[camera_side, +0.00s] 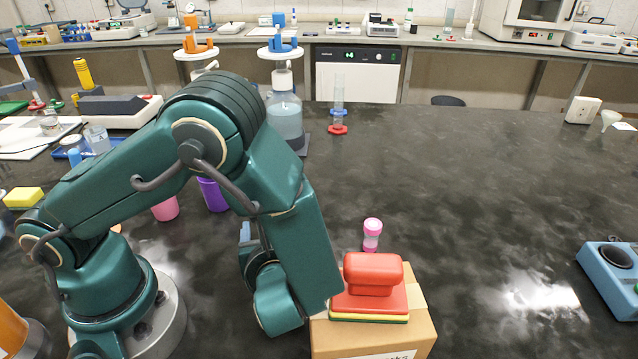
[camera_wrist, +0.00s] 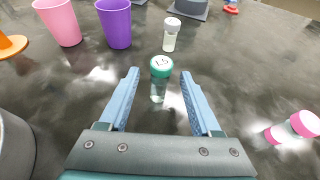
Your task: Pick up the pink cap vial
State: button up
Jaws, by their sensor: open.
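The pink cap vial (camera_side: 372,235) stands upright on the dark bench, just behind the cardboard box in the side view. In the wrist view the pink cap vial (camera_wrist: 293,129) is at the right edge, outside my right finger and apart from it. My gripper (camera_wrist: 160,73) is open, with light blue fingers. A green-capped clear vial (camera_wrist: 160,80) appears between the fingers in the wrist view; I cannot tell how far beyond the tips it is. In the side view my arm hides most of my gripper and the green-capped vial.
A cardboard box (camera_side: 425,325) carries a red block-shaped object (camera_side: 373,272). A white-capped vial (camera_wrist: 171,36), a purple cup (camera_wrist: 115,24) and a pink cup (camera_wrist: 60,22) stand beyond the fingers. A blue device (camera_side: 612,279) is at the right edge. The bench's right middle is clear.

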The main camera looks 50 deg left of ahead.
dwell(0.3)
jog(key=shift+o, duration=0.6)
